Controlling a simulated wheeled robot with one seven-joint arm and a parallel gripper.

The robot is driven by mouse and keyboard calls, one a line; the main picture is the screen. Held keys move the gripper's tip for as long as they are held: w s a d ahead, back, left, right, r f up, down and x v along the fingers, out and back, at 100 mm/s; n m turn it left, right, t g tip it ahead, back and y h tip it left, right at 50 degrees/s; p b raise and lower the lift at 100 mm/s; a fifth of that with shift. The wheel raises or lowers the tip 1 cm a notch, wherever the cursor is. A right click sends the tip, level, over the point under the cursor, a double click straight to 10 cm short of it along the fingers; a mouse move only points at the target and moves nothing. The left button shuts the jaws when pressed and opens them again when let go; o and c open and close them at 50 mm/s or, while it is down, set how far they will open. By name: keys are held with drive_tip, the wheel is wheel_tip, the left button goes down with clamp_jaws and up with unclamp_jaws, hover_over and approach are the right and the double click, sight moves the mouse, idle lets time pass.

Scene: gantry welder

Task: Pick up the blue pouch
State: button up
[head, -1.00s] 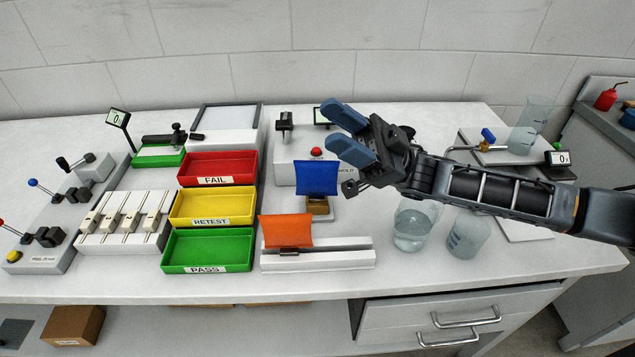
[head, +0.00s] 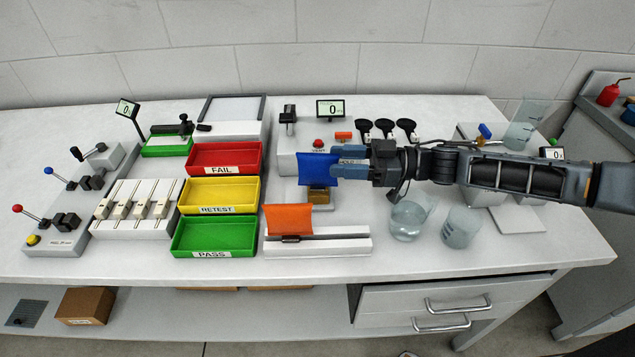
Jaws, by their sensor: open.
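The blue pouch (head: 317,171) stands upright on a small brass-coloured holder (head: 319,195) at the middle of the bench, in front of the white device with the red button. My gripper (head: 335,162) comes in from the right with its blue fingers pointing left. Its fingertips are at the right edge of the pouch and overlap it in the view. The jaws are open. I cannot tell whether the fingers touch the pouch or lie on either side of it.
An orange pouch (head: 289,219) stands in a white rail holder (head: 340,243) in front. Red (head: 254,153), yellow (head: 254,187) and green (head: 250,230) trays lie to the left. Glass beakers (head: 407,222) stand below my arm. Black suction-cup-like parts (head: 385,127) stand behind the gripper.

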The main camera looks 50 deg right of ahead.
sight(318, 186)
drive_tip(key=shift+b+x, duration=0.35)
drive_tip(key=shift+x, duration=2.35)
drive_tip(key=shift+r, duration=0.2)
drive_tip(key=shift+a, duration=0.1)
clamp_jaws()
